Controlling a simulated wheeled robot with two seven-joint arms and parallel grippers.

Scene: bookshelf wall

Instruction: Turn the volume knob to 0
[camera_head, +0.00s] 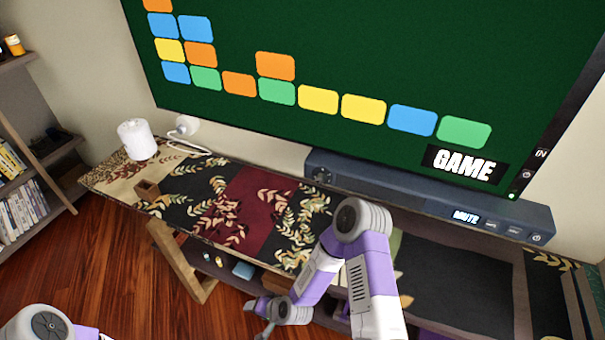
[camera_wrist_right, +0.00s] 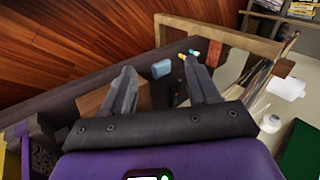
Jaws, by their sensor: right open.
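The dark soundbar (camera_head: 410,192) lies on the console below the screen. The soundbar's small display (camera_head: 466,216) seems to read "MUTE". My right gripper (camera_head: 262,318) is low in front of the console, well below the knob and apart from it. In the right wrist view my right gripper (camera_wrist_right: 162,72) has its two fingers spread with nothing between them, and the knob is not seen. My left gripper is out of view; only part of my left arm shows at bottom left.
The large screen (camera_head: 350,60) stands above the soundbar. Small items, including a blue one (camera_head: 243,270), lie on the shelf under the top.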

